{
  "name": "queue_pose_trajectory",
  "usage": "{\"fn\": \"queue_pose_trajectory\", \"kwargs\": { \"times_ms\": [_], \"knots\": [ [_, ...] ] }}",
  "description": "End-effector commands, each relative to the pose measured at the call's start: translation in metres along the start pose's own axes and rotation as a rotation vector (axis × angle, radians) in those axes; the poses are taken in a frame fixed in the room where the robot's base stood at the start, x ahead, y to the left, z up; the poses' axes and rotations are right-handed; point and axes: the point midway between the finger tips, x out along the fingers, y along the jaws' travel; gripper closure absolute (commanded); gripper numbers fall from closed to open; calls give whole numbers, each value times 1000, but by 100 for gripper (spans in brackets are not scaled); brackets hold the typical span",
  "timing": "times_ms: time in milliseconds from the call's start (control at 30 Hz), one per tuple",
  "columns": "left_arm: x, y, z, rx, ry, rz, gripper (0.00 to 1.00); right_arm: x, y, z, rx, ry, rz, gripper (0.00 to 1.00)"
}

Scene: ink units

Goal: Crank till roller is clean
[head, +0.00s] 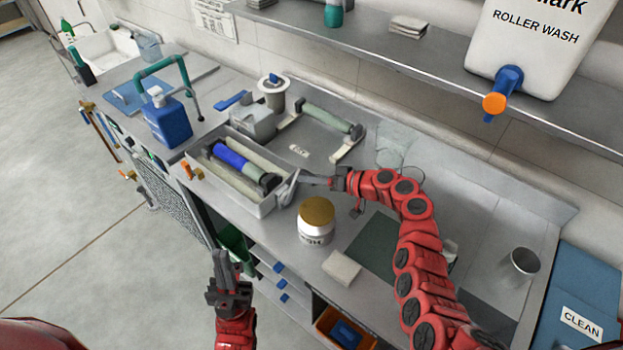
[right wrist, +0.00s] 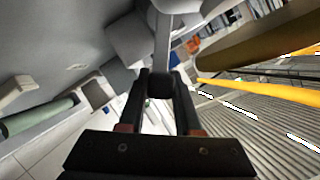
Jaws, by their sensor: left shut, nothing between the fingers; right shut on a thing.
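The ink roller (head: 230,156) lies in a light grey washing tray (head: 262,209) on the bench. Most of its visible length is blue, with a grey-green part near its right end. A grey metal crank (head: 290,188) stands at the tray's right end. My right gripper (head: 328,183) is shut on the crank's handle. In the right wrist view, my right gripper (right wrist: 160,88) closes around the dark handle, and the crank's grey arm (right wrist: 163,42) extends beyond it. My left gripper (head: 221,265) is shut and empty, in front of the bench, apart from the tray.
A jar with a gold lid (head: 317,211) and a cream block (head: 341,268) stand close to the right arm. A blue bottle (head: 166,122) stands left of the tray. A green roller (head: 325,118) lies behind. A ROLLER WASH container (head: 540,50) sits on the shelf; a metal cup (head: 524,263) stands right.

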Motion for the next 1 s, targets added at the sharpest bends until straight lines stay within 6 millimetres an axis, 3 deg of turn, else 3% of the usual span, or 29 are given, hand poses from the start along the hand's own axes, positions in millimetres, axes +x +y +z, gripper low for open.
{"fn": "queue_pose_trajectory", "kwargs": {
  "times_ms": [367, 1000],
  "knots": [
    [-18, 1, 3, 0, 0, 0, 100, 1, -8, 4, -113, 2, 48, 100],
    [-79, 4, 13, 0, 0, 0, 100, 5, -33, 10, -385, 0, 161, 100]
  ]
}}
